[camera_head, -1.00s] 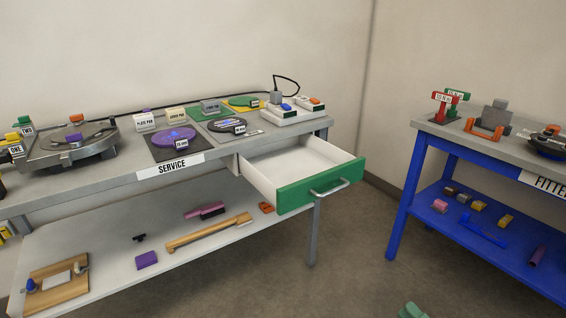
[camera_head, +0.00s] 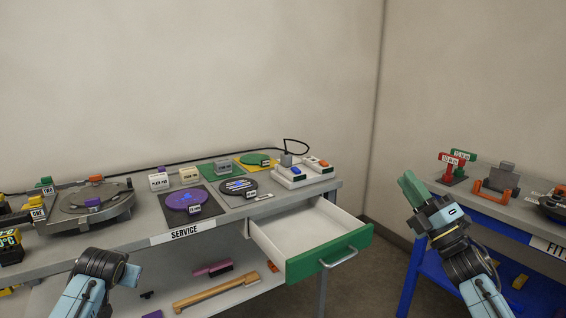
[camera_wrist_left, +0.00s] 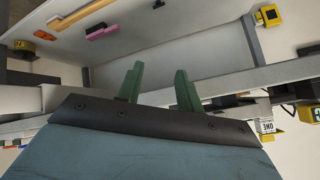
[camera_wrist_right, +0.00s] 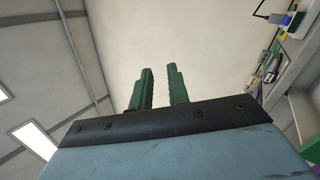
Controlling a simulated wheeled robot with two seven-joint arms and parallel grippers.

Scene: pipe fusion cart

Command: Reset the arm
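My right arm comes in at the lower right of the head view, and its green-fingered gripper (camera_head: 412,188) is raised between the two benches. The right wrist view shows its two fingers (camera_wrist_right: 158,88) apart with nothing between them, facing wall and ceiling. My left arm shows at the lower left of the head view in front of the service bench, its fingers hidden there. The left wrist view shows the left gripper's fingers (camera_wrist_left: 158,85) apart and empty, with the lower shelf and bench underside beyond.
The grey service bench (camera_head: 130,232) carries pads, discs, a turntable-like device and a power strip (camera_head: 302,174). Its green-fronted drawer (camera_head: 330,252) stands open and empty, jutting toward me. The blue-framed bench (camera_head: 470,203) is close to my right gripper. Floor shows between the benches.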

